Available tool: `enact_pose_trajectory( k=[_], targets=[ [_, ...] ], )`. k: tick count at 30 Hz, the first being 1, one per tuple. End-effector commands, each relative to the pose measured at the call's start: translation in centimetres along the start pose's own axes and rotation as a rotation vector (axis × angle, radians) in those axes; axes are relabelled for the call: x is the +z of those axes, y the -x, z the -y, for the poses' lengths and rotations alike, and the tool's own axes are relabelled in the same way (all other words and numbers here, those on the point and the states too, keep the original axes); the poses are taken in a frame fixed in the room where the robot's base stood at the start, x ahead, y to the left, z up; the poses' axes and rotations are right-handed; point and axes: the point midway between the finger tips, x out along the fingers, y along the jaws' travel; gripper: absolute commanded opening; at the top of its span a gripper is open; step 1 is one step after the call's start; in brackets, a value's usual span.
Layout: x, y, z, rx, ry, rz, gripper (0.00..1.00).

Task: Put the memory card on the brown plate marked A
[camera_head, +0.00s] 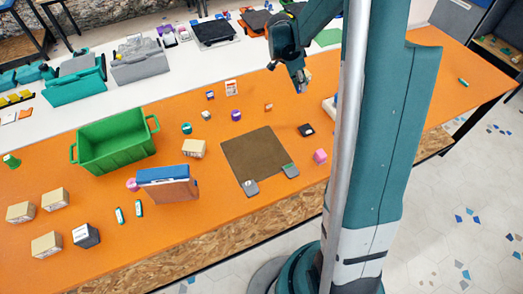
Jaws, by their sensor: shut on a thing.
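My gripper (300,84) is in the air above the far part of the orange table, beyond and to the right of the brown plate. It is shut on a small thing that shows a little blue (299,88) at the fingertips. The thing is mostly hidden and too small to identify surely as the memory card. The brown plate (255,155) is a flat, bare square in the middle of the table. I cannot read a letter A at this size.
A green crate (114,141) stands left, with cardboard boxes (46,244) nearer. A blue and brown upright item (168,184) stands left of the plate. My arm hides part of the table's right side.

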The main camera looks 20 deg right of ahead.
Motion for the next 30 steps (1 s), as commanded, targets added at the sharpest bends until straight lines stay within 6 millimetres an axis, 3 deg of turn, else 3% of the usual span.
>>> enact_pose_trajectory(
  k=[15, 30],
  targets=[
    [11.2, 5.2, -6.7, -0.025, 0.057, 0.003, 0.01],
    [19.6, 8.6, -15.4, -0.047, 0.108, 0.001, 0.01]
  ],
)
